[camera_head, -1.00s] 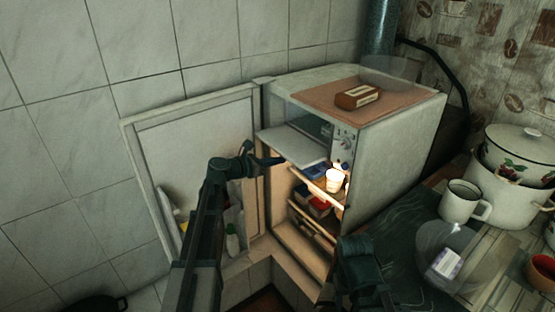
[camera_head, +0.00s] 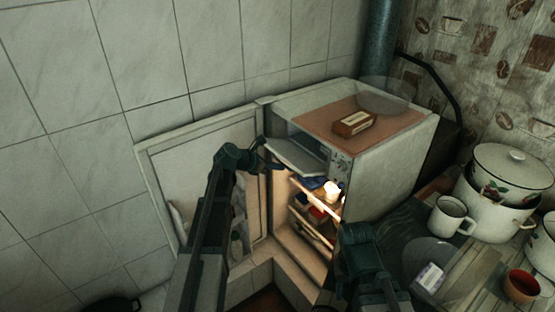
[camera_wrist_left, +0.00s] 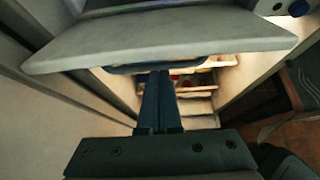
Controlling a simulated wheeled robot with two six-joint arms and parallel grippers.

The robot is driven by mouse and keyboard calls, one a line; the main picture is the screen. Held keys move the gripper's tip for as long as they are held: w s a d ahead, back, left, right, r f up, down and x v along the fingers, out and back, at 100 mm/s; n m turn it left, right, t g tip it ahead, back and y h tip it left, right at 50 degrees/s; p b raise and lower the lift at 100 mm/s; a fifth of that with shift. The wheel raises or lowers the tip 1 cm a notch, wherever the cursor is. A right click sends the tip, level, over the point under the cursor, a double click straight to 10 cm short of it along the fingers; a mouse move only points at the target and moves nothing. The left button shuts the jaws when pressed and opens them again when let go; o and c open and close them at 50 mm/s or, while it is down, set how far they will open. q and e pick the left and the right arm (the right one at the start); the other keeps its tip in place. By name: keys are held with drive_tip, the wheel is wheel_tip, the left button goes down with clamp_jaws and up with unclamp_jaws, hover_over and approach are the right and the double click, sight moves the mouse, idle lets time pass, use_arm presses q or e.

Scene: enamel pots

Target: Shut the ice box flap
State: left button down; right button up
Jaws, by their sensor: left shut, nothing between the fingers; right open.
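The ice box flap (camera_head: 296,160) is a pale panel at the top of the open fridge, tilted outward, with the ice box gap showing above it. In the left wrist view the flap (camera_wrist_left: 165,42) spans the top of the picture. My left gripper (camera_head: 272,167) is at the flap's left outer edge. In the left wrist view its closed, empty fingers (camera_wrist_left: 158,88) point into the fridge below the flap; whether they touch it I cannot tell. My right gripper (camera_head: 352,240) is low in front of the fridge's right side, open, its fingers mostly hidden.
The fridge door (camera_head: 200,165) stands wide open at the left, near the tiled wall. Lit shelves (camera_head: 312,208) hold food below the flap. A brown block (camera_head: 354,123) lies on the fridge top. A mug (camera_head: 449,217) and pots (camera_head: 505,180) crowd the counter at right.

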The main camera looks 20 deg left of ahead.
sight(285, 154)
use_arm(q)
drive_tip(key=w+r+g+y+p, duration=0.1)
drive_tip(key=r+p, duration=0.2)
drive_tip(key=p, duration=0.2)
drive_tip(key=d+r+g+y+p, duration=0.1)
drive_tip(key=r+g+p, duration=0.1)
drive_tip(key=p, duration=0.3)
drive_tip(key=w+d+r+g+y+p, duration=0.1)
drive_tip(key=r+g+y+p, duration=0.1)
drive_tip(key=p, duration=0.3)
drive_tip(key=shift+w+r, duration=0.35)
drive_tip(key=shift+r, duration=0.5)
drive_tip(key=shift+w+d+r+g+y+p, duration=0.2)
drive_tip(key=shift+w+r+g+y+p, duration=0.15)
drive_tip(key=shift+p, duration=0.25)
drive_tip(key=shift+w+d+r+p, duration=0.55)
drive_tip(key=shift+r+p, duration=0.05)
